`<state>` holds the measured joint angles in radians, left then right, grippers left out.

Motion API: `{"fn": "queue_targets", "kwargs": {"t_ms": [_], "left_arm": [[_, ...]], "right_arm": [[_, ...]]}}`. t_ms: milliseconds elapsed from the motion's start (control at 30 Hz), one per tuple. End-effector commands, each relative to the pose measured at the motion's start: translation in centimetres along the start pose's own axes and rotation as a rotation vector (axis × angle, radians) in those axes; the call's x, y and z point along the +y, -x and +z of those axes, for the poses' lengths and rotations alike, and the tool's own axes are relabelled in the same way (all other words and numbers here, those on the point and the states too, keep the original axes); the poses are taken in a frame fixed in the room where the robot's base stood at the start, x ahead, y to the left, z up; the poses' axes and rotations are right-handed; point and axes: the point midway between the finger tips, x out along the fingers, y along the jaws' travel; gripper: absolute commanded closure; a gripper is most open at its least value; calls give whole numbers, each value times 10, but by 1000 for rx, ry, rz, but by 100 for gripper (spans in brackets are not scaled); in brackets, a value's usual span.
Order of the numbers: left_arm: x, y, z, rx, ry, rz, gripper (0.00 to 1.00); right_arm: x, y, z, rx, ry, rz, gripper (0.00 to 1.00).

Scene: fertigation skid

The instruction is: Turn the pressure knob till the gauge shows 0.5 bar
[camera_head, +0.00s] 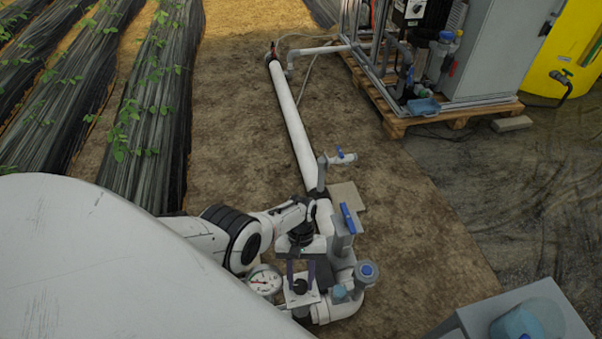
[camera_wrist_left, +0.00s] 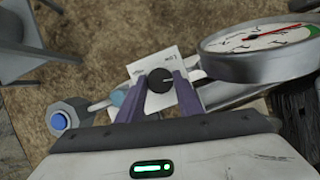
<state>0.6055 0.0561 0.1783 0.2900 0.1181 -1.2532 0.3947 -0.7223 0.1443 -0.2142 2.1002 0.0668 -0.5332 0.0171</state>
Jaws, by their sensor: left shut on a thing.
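The pressure knob (camera_wrist_left: 159,80) is black and round. It sits on a white plate (camera_wrist_left: 140,66) with small lettering, of which "Low" can be read. My left gripper (camera_wrist_left: 160,92) has its two purple fingers shut on the knob's sides. In the head view, my left gripper (camera_head: 300,274) reaches down to the knob (camera_head: 300,287) from above. The gauge (camera_head: 264,280) has a white dial, just left of the knob in the head view. In the left wrist view, the gauge (camera_wrist_left: 262,42) shows a red needle and a green band; its reading is too small to tell. My right gripper is not in view.
A white pipe (camera_head: 294,120) runs away from the valve assembly. A blue-handled valve (camera_head: 347,219) and a blue-capped fitting (camera_head: 367,272) stand right of my left gripper. A grey table (camera_head: 470,325) with a bluish container (camera_head: 520,322) is at lower right. The skid's pallet (camera_head: 395,122) stands behind.

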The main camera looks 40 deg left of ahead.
Motion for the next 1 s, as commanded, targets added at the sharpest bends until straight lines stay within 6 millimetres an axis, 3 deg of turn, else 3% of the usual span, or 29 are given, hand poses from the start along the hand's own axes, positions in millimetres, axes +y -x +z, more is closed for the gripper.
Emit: {"fn": "queue_targets", "kwargs": {"t_ms": [700,733,800,1000], "left_arm": [[-1,-1,1,-1,65,26,90],[-1,-1,1,-1,65,26,62],[-1,-1,1,-1,64,26,50],[-1,-1,0,-1,64,26,48]], "right_arm": [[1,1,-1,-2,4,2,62],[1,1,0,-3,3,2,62],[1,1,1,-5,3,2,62],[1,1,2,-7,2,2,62]]}}
